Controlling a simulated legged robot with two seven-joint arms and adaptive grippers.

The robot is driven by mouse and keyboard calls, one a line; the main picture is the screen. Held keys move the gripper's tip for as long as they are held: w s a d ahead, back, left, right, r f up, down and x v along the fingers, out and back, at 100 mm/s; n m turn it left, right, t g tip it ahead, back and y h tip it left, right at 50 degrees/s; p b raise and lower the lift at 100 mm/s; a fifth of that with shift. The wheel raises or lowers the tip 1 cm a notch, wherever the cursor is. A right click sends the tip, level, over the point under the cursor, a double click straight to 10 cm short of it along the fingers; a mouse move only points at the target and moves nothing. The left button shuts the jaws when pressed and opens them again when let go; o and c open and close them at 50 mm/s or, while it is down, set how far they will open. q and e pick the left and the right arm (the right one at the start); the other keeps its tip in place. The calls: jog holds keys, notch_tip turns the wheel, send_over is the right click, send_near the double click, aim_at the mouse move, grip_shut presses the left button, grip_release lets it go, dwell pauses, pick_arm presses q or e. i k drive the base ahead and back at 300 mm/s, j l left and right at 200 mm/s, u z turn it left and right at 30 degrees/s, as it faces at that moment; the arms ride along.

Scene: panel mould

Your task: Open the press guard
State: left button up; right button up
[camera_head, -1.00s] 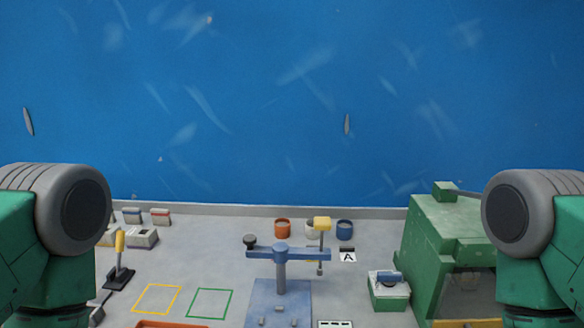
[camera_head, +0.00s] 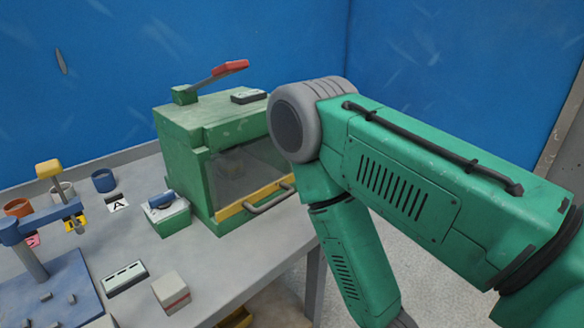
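The green press (camera_head: 183,150) stands on the right part of the grey table. Its guard (camera_head: 248,166) is a clear panel on the front, with a yellow bar along the bottom and a grey handle (camera_head: 270,200). The guard appears closed, down over the front opening. A lever with a red grip (camera_head: 230,68) rises from the press top. My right arm is in front of the press's right side, its forearm hanging down past the table edge. Its gripper is out of frame. My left arm and gripper are not in view.
A small green box with a blue-handled top (camera_head: 168,215) stands left of the press. A blue fixture (camera_head: 55,290) with a post and crossbar is at the left. A white block (camera_head: 171,291) and a flat panel (camera_head: 124,277) lie near the front edge. Cups (camera_head: 104,180) stand at the back.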

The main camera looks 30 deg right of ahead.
aim_at(258, 180)
jog(key=z, duration=0.85)
jog(key=k+z, duration=0.5)
jog(key=k+j, duration=0.05)
jog(key=k, duration=0.05)
